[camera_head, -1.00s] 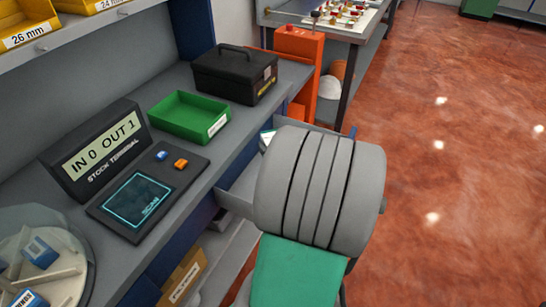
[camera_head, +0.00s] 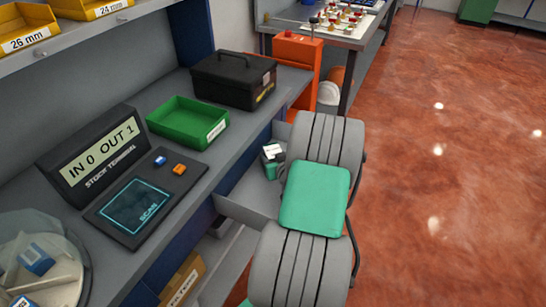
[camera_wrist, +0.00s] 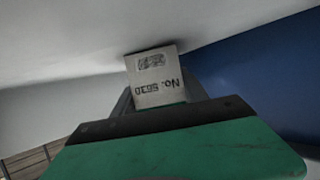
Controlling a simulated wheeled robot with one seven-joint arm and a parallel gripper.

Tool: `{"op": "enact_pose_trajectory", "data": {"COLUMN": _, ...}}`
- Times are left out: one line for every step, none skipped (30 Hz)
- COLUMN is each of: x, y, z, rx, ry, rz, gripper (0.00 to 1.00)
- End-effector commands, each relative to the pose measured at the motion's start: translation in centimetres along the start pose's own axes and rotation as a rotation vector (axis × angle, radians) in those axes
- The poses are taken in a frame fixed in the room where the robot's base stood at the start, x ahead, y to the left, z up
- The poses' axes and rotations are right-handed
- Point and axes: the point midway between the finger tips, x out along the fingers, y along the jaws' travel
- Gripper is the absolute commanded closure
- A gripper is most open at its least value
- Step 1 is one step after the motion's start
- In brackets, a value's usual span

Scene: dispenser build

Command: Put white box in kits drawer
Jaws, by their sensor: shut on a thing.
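The white box (camera_wrist: 153,80) shows in the wrist view with a printed label and the upside-down text "No. 5630". My gripper (camera_wrist: 158,100) is shut on it, with dark fingers at both sides of the box. A pale grey surface lies close beyond the box; I cannot tell whether they touch. In the head view an open grey drawer (camera_head: 243,209) sticks out under the counter. A small white, black and green shape (camera_head: 272,155) shows over the drawer; I cannot tell whether it is the held box. My arm hides the drawer's right part.
The counter holds a stock terminal (camera_head: 95,165), a green tray (camera_head: 188,122) and a black toolbox (camera_head: 233,80). An orange cabinet (camera_head: 299,60) stands behind the drawer. A blue panel (camera_wrist: 250,75) is at the right in the wrist view. The red floor at the right is clear.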

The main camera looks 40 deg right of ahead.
Motion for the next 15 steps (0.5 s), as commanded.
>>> {"op": "enact_pose_trajectory", "data": {"x": 0.11, "y": 0.02, "z": 0.19, "rx": 0.0, "ry": 0.001, "rz": 0.0, "gripper": 1.0}}
{"op": "enact_pose_trajectory", "data": {"x": 0.14, "y": 0.02, "z": 0.27, "rx": 0.0, "ry": 0.001, "rz": 0.0, "gripper": 1.0}}
{"op": "enact_pose_trajectory", "data": {"x": 0.18, "y": 0.02, "z": 0.36, "rx": 0.0, "ry": 0.001, "rz": 0.0, "gripper": 1.0}}
{"op": "enact_pose_trajectory", "data": {"x": 0.13, "y": 0.0, "z": 0.32, "rx": 0.0, "ry": 0.0, "rz": 0.0, "gripper": 0.48}}
{"op": "enact_pose_trajectory", "data": {"x": 0.1, "y": 0.0, "z": 0.27, "rx": 0.0, "ry": 0.0, "rz": 0.0, "gripper": 0.45}}
{"op": "enact_pose_trajectory", "data": {"x": 0.1, "y": 0.0, "z": 0.27, "rx": 0.0, "ry": 0.0, "rz": 0.0, "gripper": 0.42}}
{"op": "enact_pose_trajectory", "data": {"x": 0.1, "y": 0.0, "z": 0.26, "rx": 0.0, "ry": 0.0, "rz": 0.0, "gripper": 0.4}}
{"op": "enact_pose_trajectory", "data": {"x": 0.09, "y": 0.0, "z": 0.26, "rx": 0.0, "ry": 0.0, "rz": 0.0, "gripper": 0.37}}
{"op": "enact_pose_trajectory", "data": {"x": 0.09, "y": 0.0, "z": 0.26, "rx": 0.0, "ry": 0.0, "rz": 0.0, "gripper": 0.34}}
{"op": "enact_pose_trajectory", "data": {"x": 0.09, "y": 0.0, "z": 0.26, "rx": 0.0, "ry": 0.0, "rz": 0.0, "gripper": 0.31}}
{"op": "enact_pose_trajectory", "data": {"x": 0.09, "y": 0.0, "z": 0.26, "rx": 0.0, "ry": 0.0, "rz": 0.0, "gripper": 0.29}}
{"op": "enact_pose_trajectory", "data": {"x": 0.09, "y": 0.0, "z": 0.26, "rx": 0.0, "ry": 0.0, "rz": 0.0, "gripper": 0.27}}
{"op": "enact_pose_trajectory", "data": {"x": 0.09, "y": -0.01, "z": 0.26, "rx": 0.0, "ry": 0.0, "rz": 0.0, "gripper": 0.27}}
{"op": "enact_pose_trajectory", "data": {"x": 0.09, "y": -0.01, "z": 0.26, "rx": 0.0, "ry": 0.0, "rz": 0.0, "gripper": 0.27}}
{"op": "enact_pose_trajectory", "data": {"x": 0.09, "y": -0.01, "z": 0.25, "rx": 0.0, "ry": 0.0, "rz": 0.0, "gripper": 0.27}}
